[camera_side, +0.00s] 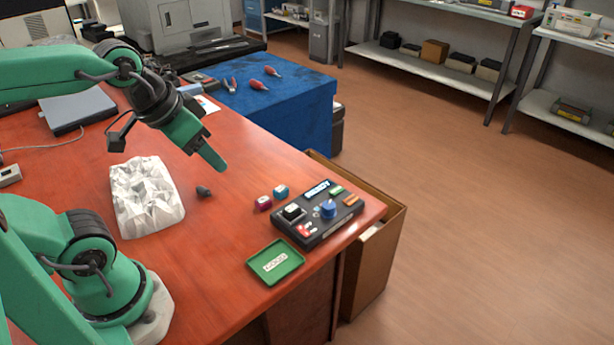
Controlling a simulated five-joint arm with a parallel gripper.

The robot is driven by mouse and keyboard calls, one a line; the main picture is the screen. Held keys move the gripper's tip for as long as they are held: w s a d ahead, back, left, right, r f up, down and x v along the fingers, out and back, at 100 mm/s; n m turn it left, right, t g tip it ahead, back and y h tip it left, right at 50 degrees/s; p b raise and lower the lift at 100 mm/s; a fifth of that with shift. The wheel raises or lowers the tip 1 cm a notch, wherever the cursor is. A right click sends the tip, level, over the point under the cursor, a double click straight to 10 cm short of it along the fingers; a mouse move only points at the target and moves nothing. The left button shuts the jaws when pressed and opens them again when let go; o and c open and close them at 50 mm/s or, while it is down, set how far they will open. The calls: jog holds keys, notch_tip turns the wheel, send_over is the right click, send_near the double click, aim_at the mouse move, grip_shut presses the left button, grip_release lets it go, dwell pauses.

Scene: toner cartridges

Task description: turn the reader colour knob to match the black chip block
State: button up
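The dark reader (312,230) sits near the table's front right corner, with a lit label that seems to read READY. Its blue colour knob (328,209) stands on the right half of its top; its pointing direction is too small to tell. A black chip block (292,211) with a pale top sits at the reader's left side. A magenta chip block (263,203) and a cyan chip block (281,191) stand on the table just behind it. My gripper (220,167) is in the air up and left of the reader, apart from everything. Its fingers overlap, so its opening is unclear.
A green tray (259,267) with a label lies in front of the reader. A crumpled white bag (147,197) and a small dark piece (203,191) lie to the left. An open cardboard box (374,268) stands beyond the right table edge. A blue-covered stand (296,115) is behind.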

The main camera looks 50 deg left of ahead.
jog(key=m+g, duration=0.5)
jog(key=m, duration=0.3)
send_over(330, 205)
jog(key=f, duration=1.2)
jog(key=shift+s+a+f, duration=0.15)
jog(key=shift+s+f, duration=0.1)
jog(key=shift+s, duration=0.05)
jog(key=shift+w+f, duration=0.3)
jog(key=shift+f, duration=0.2)
jog(key=shift+f, duration=3.9)
jog(key=c, duration=1)
